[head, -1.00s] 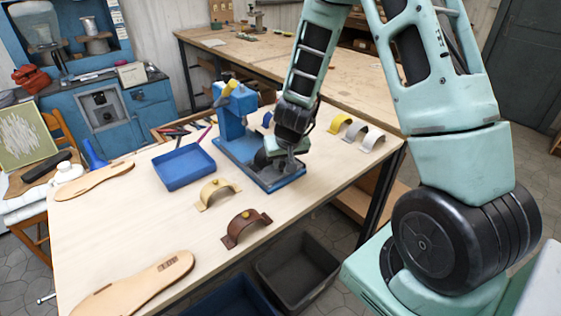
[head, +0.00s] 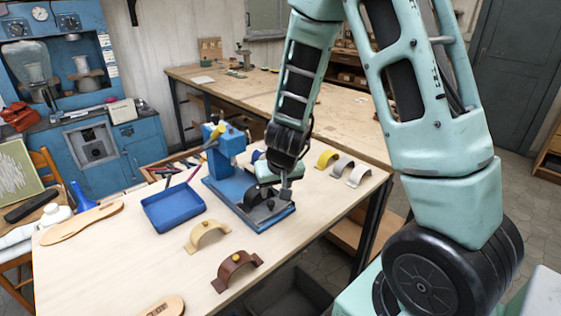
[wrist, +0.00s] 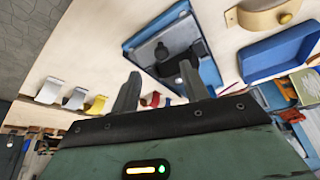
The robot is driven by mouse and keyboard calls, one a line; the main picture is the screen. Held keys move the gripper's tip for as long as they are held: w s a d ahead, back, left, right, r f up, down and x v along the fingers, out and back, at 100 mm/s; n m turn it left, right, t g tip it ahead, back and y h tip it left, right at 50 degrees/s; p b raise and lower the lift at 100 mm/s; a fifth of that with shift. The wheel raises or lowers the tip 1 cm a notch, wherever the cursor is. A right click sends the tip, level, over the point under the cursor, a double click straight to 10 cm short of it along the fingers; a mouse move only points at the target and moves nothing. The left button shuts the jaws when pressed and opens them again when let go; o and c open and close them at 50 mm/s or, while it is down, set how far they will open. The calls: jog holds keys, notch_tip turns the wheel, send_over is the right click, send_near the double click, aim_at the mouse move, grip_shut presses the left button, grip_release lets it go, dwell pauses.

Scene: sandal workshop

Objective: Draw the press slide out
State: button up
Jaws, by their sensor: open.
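The blue press (head: 226,150) stands on the wooden table, with a yellow-ended handle at its top. Its blue base (head: 272,218) reaches toward the front right, with a dark slide part (head: 257,197) on it. In the wrist view the base (wrist: 140,35) and a dark part with a round knob (wrist: 163,52) show beyond my fingertips. My gripper (head: 284,190) is over the front right end of the base. I cannot tell whether a finger touches the slide.
A blue tray (head: 173,207) lies left of the press. A tan strap arch (head: 207,235) and a brown one (head: 236,268) stand in front. Yellow (head: 327,159), grey and white arches stand to the right. A dark bin (head: 290,295) sits below the front edge.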

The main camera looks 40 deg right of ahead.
jog(key=p+v, duration=0.5)
jog(key=v, duration=0.5)
jog(key=shift+r+p, duration=0.2)
jog(key=shift+p, duration=0.1)
jog(key=shift+s, duration=0.1)
